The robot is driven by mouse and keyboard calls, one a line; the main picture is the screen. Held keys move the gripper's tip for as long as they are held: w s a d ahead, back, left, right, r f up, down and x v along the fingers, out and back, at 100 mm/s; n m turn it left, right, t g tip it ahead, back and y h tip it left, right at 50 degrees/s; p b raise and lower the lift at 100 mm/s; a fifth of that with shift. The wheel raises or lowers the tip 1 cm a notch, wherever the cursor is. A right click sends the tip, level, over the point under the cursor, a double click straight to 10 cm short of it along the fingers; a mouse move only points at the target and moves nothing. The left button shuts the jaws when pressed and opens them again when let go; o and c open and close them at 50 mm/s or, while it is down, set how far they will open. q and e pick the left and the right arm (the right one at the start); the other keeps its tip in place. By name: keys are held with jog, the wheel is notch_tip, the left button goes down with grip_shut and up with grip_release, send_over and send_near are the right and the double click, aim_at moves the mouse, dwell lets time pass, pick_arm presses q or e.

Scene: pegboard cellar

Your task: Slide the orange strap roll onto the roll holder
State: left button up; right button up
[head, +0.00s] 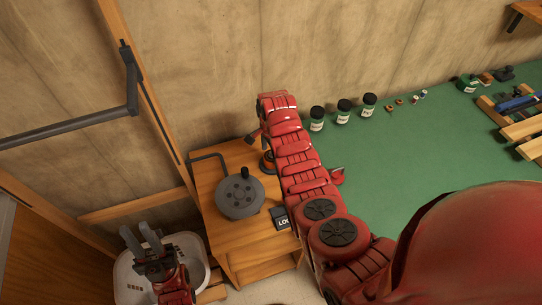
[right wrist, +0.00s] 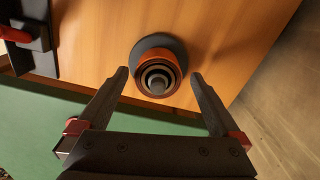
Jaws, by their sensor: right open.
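The orange strap roll (right wrist: 157,75) is seen nearly end-on in the right wrist view. A dark post stands in its middle and a round dark base lies beneath it; it appears to sit around this post, which looks like the roll holder (right wrist: 143,47). In the head view the roll (head: 267,161) is partly hidden beside my right arm. My right gripper (right wrist: 158,78) is open and empty, its fingertips on either side of the roll with gaps between. My left gripper (head: 139,233) is open and empty over a white tub at lower left.
A wooden cabinet (head: 258,255) bears a grey disc (head: 240,196) with a black knob and a dark lettered box (head: 280,217). Jars (head: 343,112) stand at the back of the green worktop (head: 420,150). A dark bar (head: 75,124) juts at left.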

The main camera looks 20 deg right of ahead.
notch_tip(320, 180, up, 7)
jog(key=shift+f+b, duration=0.2)
jog(key=shift+b, duration=0.75)
notch_tip(320, 180, up, 9)
jog(key=p, duration=0.3)
jog(key=shift+r+p, duration=0.2)
jog(key=shift+p, duration=0.2)
jog(key=shift+s, duration=0.15)
